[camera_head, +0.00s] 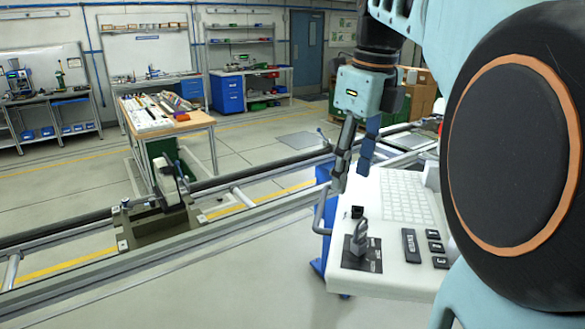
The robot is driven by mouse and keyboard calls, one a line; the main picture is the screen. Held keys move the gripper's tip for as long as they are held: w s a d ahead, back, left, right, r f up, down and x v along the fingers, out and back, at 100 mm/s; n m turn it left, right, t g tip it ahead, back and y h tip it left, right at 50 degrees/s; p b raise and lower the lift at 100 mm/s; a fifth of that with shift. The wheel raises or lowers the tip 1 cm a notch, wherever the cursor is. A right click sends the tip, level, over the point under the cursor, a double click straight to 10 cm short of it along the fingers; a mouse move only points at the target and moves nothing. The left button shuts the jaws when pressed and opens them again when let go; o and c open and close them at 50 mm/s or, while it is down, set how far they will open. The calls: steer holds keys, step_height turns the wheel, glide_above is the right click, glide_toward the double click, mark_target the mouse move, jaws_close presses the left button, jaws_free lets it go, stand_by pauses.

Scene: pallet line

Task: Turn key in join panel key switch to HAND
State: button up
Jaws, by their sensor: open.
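The white panel (398,284) stands at the lower right, in front of me. On its near left corner is a black plate with small pale markings (374,258), too small to read. A grey upright key-like piece (357,243) stands on that plate; I take it for the key switch, but cannot read its position. My gripper (352,178) hangs above the panel's far left edge, fingers pointing down and apart. It is open, holds nothing, and appears higher and farther back than the key piece.
A small black block (357,212) sits behind the key plate. A keyboard (405,195) and several black labelled pieces (434,246) share the panel. A grey rail handle (318,212) runs along its left side. Conveyor rails (240,215) cross the left; a wooden workbench (168,128) stands beyond.

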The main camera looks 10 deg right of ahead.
mark_target(361, 226)
steer(key=s, duration=0.1)
steer(key=s+d+g, duration=0.1)
steer(key=s, duration=0.1)
steer(key=shift+d+f+m+g, duration=0.15)
steer(key=shift+d+m+g, duration=0.05)
steer(key=shift+m+g, duration=0.1)
step_height(361, 226, down, 10)
steer(key=shift+a+f+b, duration=0.1)
steer(key=shift+f+b, duration=0.15)
steer(key=shift+b, duration=0.1)
